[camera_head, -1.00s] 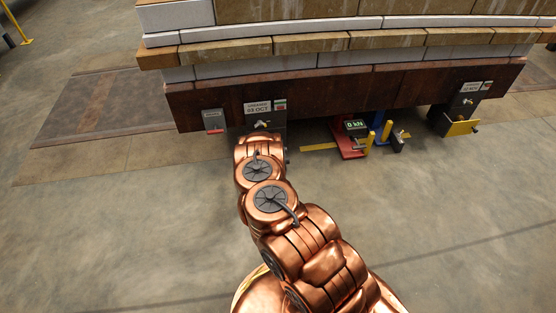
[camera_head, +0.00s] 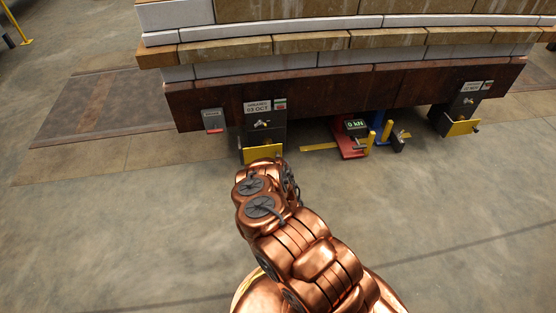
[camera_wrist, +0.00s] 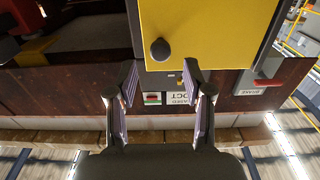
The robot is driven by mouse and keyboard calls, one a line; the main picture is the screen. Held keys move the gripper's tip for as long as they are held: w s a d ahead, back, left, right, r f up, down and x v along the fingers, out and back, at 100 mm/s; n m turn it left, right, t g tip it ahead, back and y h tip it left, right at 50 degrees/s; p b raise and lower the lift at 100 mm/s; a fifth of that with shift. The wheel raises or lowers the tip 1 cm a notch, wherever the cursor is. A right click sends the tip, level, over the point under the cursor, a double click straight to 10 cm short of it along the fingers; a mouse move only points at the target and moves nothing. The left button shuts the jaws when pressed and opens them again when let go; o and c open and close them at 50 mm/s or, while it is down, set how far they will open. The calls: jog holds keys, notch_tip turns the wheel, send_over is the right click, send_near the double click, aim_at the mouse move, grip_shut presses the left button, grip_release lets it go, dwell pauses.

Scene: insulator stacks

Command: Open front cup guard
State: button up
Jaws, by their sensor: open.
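The front cup guard is probably the yellow plate (camera_head: 262,153) at the foot of the dark housing (camera_head: 265,131) under the near left of the rusty beam. In the wrist view a large yellow panel (camera_wrist: 215,28) with a round black knob (camera_wrist: 160,49) fills the top middle. My gripper (camera_wrist: 160,76) is open and empty, its two fingers spread just below the knob in that picture. I cannot tell whether a finger touches the panel. In the head view my arm ends just below the yellow plate, hiding a little of the floor there.
A rusty beam (camera_head: 330,94) carries stone courses above. A grey box (camera_head: 213,121) hangs left of the housing. A red jack (camera_head: 346,142) with a "0 kN" display (camera_head: 356,126) stands to the right. A similar housing (camera_head: 462,110) is further right. The front floor is clear.

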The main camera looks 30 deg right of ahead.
jog(key=b+x, duration=0.1)
jog(key=x, duration=0.3)
jog(key=shift+w+d, duration=0.1)
jog(key=shift+w, duration=0.25)
grip_shut()
dwell(0.4)
